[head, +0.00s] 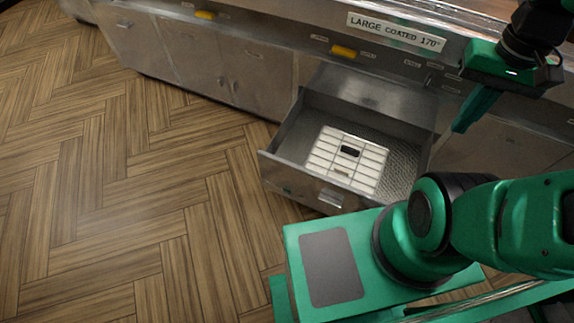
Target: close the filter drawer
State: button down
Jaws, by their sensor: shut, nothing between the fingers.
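The filter drawer (275,172) is pulled well out of the steel cabinet, low down in the middle of the head view. It is a grey metal box with a small handle plate (330,197) on its front. A white slatted filter (322,157) with a dark centre lies inside on a mesh floor. My gripper (460,128) is shut and empty, above and to the right of the drawer, close to the cabinet front. It points down and left and appears apart from the drawer. My arm and base hide the area to the drawer's right front.
The steel cabinet front (190,60) runs across the top, with yellow handles (343,51) and a label reading "LARGE COATED 170°" (396,31). The wood floor (120,200) left of the drawer is clear. My base stands close to the drawer's front.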

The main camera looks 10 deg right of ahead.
jog(key=w+a+f+n+h, duration=0.1)
jog(key=w+a+f+n, duration=0.5)
jog(key=w+f+n, duration=0.4)
jog(key=w+a+f+n+h, duration=0.2)
jog(key=w+a+f+n, duration=0.5)
jog(key=w, duration=0.4)
jog(key=s+a+f+n+t+y, duration=0.1)
jog(key=s+a+f+n+t, duration=0.1)
jog(key=a+f+n, duration=1.8)
jog(key=m, duration=0.2)
send_near(287, 167)
jog(key=s+f, duration=0.4)
jog(key=f, duration=0.1)
jog(key=w, duration=0.1)
jog(key=w+d, duration=0.1)
jog(key=w, duration=0.1)
jog(key=shift+w+d+f, duration=0.1)
jog(key=shift+d+f, duration=0.05)
jog(key=shift+f, duration=0.05)
